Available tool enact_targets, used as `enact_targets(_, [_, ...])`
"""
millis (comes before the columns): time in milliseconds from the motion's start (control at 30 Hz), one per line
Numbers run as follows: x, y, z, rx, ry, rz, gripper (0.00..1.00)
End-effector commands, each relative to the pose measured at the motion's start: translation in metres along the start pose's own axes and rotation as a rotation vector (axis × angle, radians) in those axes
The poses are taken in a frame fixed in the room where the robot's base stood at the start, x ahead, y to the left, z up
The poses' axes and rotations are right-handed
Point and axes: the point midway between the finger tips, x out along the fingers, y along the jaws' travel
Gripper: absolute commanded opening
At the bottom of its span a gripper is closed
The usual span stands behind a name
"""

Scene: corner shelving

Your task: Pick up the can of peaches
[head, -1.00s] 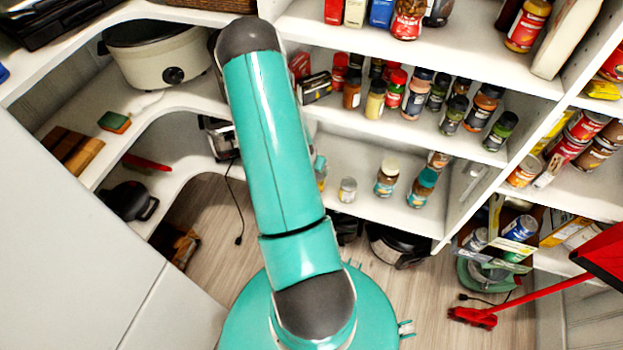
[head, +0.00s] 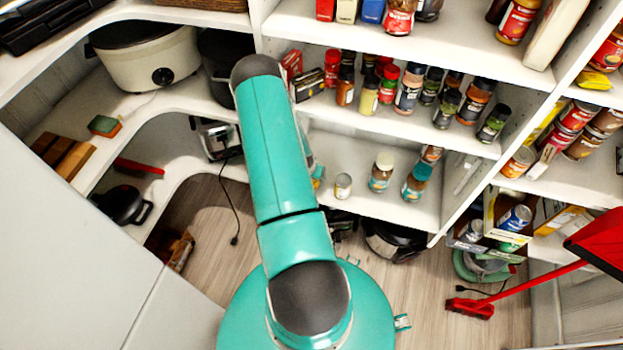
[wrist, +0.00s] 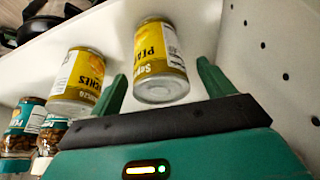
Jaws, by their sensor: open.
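In the wrist view, a can of peaches (wrist: 160,50) with a yellow label stands on a white shelf, ahead of my gripper (wrist: 162,70) and between the lines of its two green fingers. The fingers are spread apart and hold nothing. I cannot tell whether they reach around the can.
In the wrist view, jars with teal labels (wrist: 25,122) stand at the left, and a perforated white side panel (wrist: 268,60) rises close on the right. In the head view, spice jars (head: 408,88) crowd a shelf, and a red broom (head: 475,308) leans at the right.

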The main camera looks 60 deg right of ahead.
Motion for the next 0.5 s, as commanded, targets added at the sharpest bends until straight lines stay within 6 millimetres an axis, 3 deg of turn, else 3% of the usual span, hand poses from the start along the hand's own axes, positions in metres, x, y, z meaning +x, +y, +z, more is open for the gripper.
enact_targets(200, [0.030,0.000,0.001,0.001,0.000,0.001,0.81])
enact_targets(500, [0.034,0.000,0.001,0.001,0.000,0.001,0.79])
